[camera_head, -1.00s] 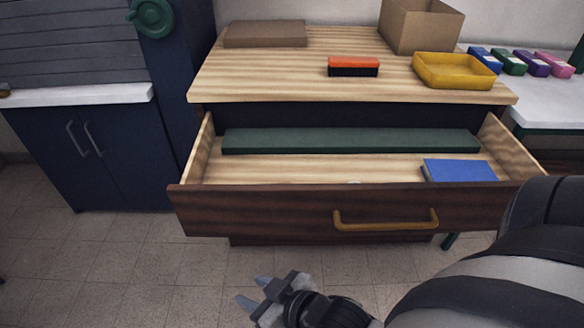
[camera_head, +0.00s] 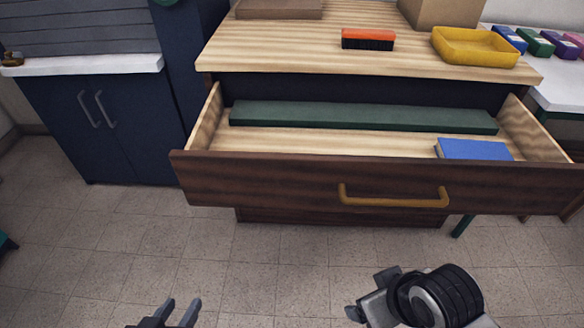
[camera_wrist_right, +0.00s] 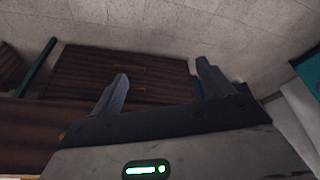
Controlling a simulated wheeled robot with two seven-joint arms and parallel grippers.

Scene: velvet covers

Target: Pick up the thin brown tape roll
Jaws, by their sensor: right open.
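I cannot make out a thin brown tape roll for certain in any view. A small brown object (camera_head: 12,58) sits on the white counter at the far left, too small to identify. My left gripper (camera_head: 177,312) shows at the bottom of the head view, its two fingers apart with nothing between them. My right gripper (camera_head: 360,294) is low in front of the open drawer (camera_head: 330,182). In the right wrist view my right gripper (camera_wrist_right: 160,82) is open and empty, with its fingers wide apart above the floor. The front panel hides part of the drawer's inside.
The drawer holds a long green box (camera_head: 360,117) and a blue box (camera_head: 474,149). A dark blue cabinet (camera_head: 95,125) stands left. The floor in front is clear.

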